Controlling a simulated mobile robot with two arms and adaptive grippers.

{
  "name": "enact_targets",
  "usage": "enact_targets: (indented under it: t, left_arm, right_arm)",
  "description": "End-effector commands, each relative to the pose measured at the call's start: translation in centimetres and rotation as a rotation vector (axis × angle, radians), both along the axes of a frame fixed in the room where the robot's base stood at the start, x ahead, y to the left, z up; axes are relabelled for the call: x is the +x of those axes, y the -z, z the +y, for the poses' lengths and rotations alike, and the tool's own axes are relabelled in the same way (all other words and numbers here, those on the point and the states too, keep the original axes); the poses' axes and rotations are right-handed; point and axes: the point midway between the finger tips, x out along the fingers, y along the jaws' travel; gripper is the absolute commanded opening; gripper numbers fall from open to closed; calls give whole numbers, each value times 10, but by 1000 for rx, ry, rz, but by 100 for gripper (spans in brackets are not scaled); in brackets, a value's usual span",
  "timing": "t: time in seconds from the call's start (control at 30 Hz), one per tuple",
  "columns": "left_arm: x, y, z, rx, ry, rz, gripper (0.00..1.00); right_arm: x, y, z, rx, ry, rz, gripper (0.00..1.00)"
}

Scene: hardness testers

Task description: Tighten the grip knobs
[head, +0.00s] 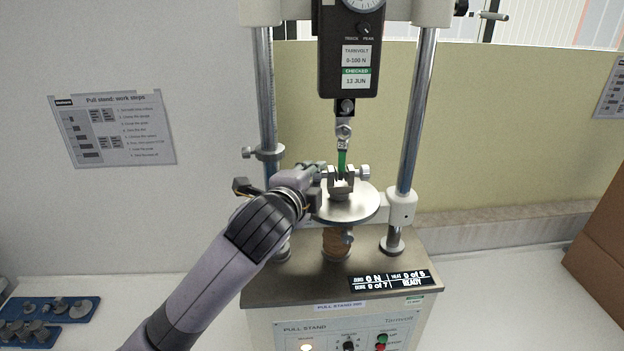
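The lower grip (341,188) of the pull stand sits on a round metal plate. A green strip (342,160) runs upright from its jaws to the hook below the force gauge (348,50). The right grip knob (363,173) shows clear on the grip's right side. My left gripper (320,175) reaches in from the left, its fingertips at the left side of the grip. The left knob is mostly hidden by the fingers, and I cannot tell whether they are closed on it. My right gripper is out of view.
Two steel columns (268,95) (417,110) flank the grip. The round plate (350,212) is close under my fingers. A display (390,281) reads 0 N and READY. Blue trays (70,309) of metal parts lie at lower left; a brown box (600,240) stands at right.

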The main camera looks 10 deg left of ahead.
Motion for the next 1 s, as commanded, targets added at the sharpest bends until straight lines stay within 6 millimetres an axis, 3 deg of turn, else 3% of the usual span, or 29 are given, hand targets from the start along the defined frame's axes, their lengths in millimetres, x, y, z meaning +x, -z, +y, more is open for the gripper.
enact_targets:
  t: [0.27, 0.6, 0.63, 0.9, 1.0]
  left_arm:
    - [2, -4, 0, -39, 0, 209, 0]
    - [1, -3, 0, -42, 1, 231, 0]
    - [1, -3, 0, -42, 1, 230, 26]
    - [1, -4, 0, -43, 1, 228, 44]
    - [1, -4, 0, -43, 1, 227, 46]
  right_arm:
    - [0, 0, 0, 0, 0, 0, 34]
    - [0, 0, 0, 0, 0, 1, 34]
    - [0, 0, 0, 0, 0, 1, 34]
    - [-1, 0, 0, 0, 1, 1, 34]
    - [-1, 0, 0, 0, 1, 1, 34]
